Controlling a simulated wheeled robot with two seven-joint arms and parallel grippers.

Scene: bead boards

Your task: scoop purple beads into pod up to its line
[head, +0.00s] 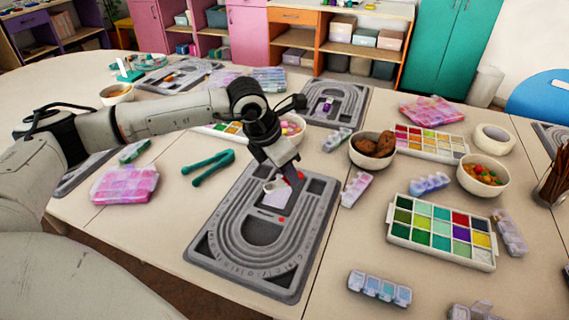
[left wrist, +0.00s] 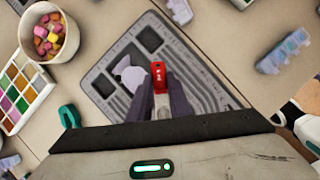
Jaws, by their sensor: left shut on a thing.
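My left gripper (head: 292,181) is over the grey bead board (head: 225,245) in the middle of the table. It is shut on a small red-ended thing (left wrist: 158,73), which stands out between the fingers in the left wrist view; I cannot tell whether it is the scoop. A pale flat piece with a rounded end (left wrist: 130,75) lies on the board beside the fingers, and may be the pod; its line cannot be made out. Purple beads (head: 461,233) seem to fill compartments of the white bead tray (head: 440,257) at the right. My right gripper is not in view.
A bowl of brown lumps (head: 372,149) and a bowl of mixed beads (head: 483,175) stand right of the board. Teal tongs (head: 208,167) and a pink bead box (head: 125,184) lie left. Small clear boxes (head: 380,288) are near the front right. Bare table surrounds the tongs.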

